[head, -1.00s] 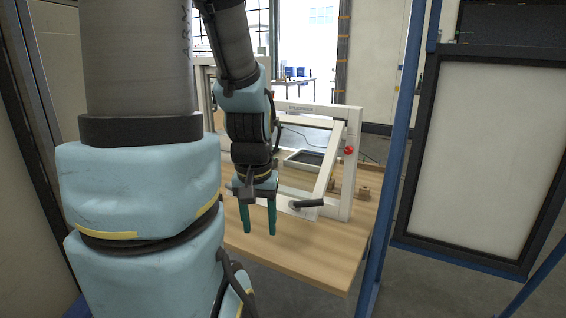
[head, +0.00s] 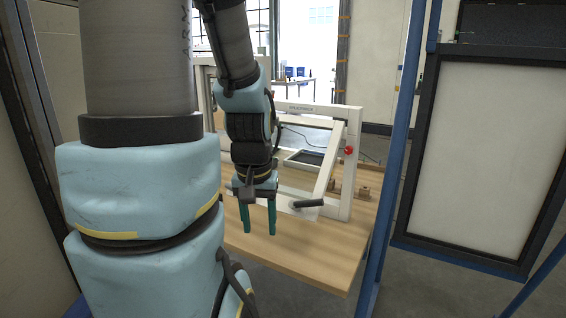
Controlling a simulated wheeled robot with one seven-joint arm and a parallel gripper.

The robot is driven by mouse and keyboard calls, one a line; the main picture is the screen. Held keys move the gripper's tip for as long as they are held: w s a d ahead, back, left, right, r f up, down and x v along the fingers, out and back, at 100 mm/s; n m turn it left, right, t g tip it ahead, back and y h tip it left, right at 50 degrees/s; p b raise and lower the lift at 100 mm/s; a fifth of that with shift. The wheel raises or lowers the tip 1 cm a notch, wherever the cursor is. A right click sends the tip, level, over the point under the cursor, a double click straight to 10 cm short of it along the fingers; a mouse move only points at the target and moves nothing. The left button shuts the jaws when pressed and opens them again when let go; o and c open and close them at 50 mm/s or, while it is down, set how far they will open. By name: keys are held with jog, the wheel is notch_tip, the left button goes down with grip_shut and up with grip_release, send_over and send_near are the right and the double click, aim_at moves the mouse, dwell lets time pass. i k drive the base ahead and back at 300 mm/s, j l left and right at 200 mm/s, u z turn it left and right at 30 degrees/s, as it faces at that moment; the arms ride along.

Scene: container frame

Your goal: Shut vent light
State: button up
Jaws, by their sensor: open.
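The vent light is a small white sash (head: 327,178) in a white upright frame (head: 347,188) on a wooden bench. The sash is tilted open, its lower edge standing out from the frame towards me. A dark handle (head: 307,203) sits on the sash's lower rail. My gripper (head: 258,218) points down with its two green fingers apart and empty. It hangs left of the handle, apart from it in the picture. My arm hides the left part of the frame and sash.
The wooden bench top (head: 300,255) is clear in front of the frame. A red knob (head: 349,150) is on the frame's right post. A blue post (head: 396,165) and a dark-framed panel (head: 480,160) stand at the right.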

aim_at(310, 214)
jog(key=j+u, duration=0.15)
jog(key=u, duration=0.2)
jog(key=k+j+u, duration=0.1)
jog(key=u, duration=0.3)
jog(key=j+u, duration=0.35)
jog(key=k+l, duration=0.05)
jog(key=l, duration=0.05)
